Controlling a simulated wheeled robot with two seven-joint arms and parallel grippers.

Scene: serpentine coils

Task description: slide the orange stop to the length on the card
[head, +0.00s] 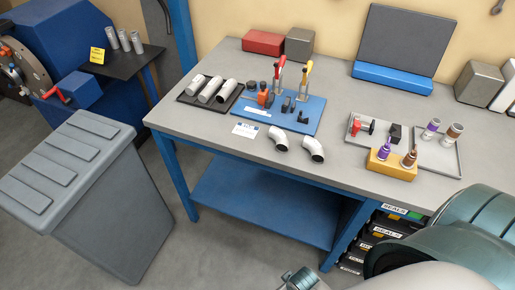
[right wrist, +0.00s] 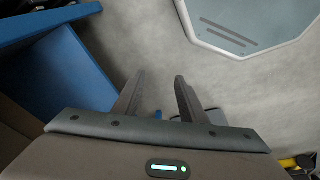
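The small orange stop (head: 263,98) sits on the blue fixture board (head: 299,116) on the bench, between dark blocks. A red-handled clamp (head: 278,75) and a yellow-handled clamp (head: 304,80) stand behind and to the right of it. The white card (head: 245,130) lies at the board's front left; its print is too small to read. In the right wrist view my right gripper (right wrist: 160,76) is open and empty, with bare floor beyond its fingers. My left gripper is not in view.
Metal tubes (head: 211,88) lie on a dark tray left of the board. Two pipe elbows (head: 313,150) lie in front. A grey tray (head: 371,131) and yellow block (head: 391,164) are at right. A grey bin (head: 85,190) stands left of the bench.

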